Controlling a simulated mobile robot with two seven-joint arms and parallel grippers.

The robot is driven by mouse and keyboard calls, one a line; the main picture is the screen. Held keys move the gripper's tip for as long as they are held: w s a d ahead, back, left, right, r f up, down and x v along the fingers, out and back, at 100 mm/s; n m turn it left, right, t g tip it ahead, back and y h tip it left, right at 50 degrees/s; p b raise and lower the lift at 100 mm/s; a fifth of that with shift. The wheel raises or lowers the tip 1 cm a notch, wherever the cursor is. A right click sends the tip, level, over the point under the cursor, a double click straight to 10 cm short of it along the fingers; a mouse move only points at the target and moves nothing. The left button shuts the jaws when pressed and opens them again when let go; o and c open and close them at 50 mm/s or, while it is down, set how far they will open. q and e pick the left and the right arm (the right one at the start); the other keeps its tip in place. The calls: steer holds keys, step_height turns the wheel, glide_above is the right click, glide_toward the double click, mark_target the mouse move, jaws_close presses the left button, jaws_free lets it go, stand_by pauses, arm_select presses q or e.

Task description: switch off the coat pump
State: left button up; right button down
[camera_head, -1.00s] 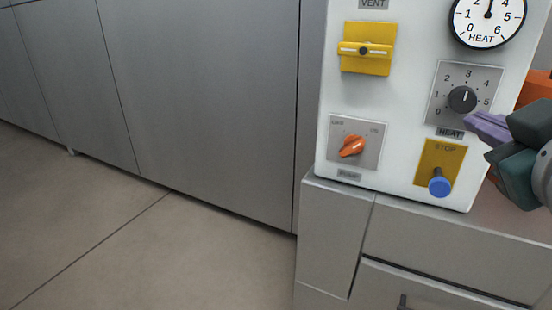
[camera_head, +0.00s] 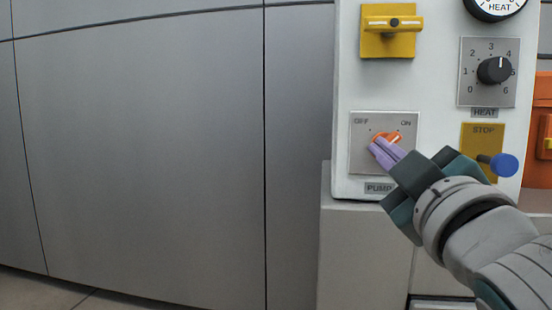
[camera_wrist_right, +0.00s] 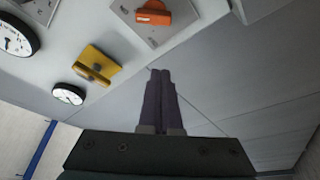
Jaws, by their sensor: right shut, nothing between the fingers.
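The pump switch is an orange rotary knob (camera_head: 392,136) on a grey plate (camera_head: 362,160) marked OFF at left and ON at right, with a PUMP label below. Its visible end tilts up toward ON. My right gripper (camera_head: 379,147) is shut and empty, its purple fingertips in front of the knob's lower left, hiding part of it. In the right wrist view the knob (camera_wrist_right: 153,14) is at the top, and the shut fingers (camera_wrist_right: 160,74) appear below it with a gap. I cannot tell from the head view whether they touch. My left gripper is not in view.
An orange box (camera_head: 540,120) stands right. Grey cabinet fronts (camera_head: 150,150) fill the left.

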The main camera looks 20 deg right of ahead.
steer(key=b+x, duration=0.1)
steer(key=x, duration=0.9)
steer(key=d+f, duration=0.1)
steer(key=s+d+f+b, duration=0.1)
steer(key=shift+s+d+f, duration=0.15)
steer(key=shift+s+f, duration=0.05)
steer(key=shift+f, duration=0.2)
steer(key=shift+d, duration=0.1)
steer(key=shift+n, duration=0.3)
steer(key=shift+p, duration=0.3)
steer(key=shift+f+n+y+p, duration=0.1)
steer(key=shift+n+y+p, duration=0.3)
steer(key=shift+n+p, duration=0.25)
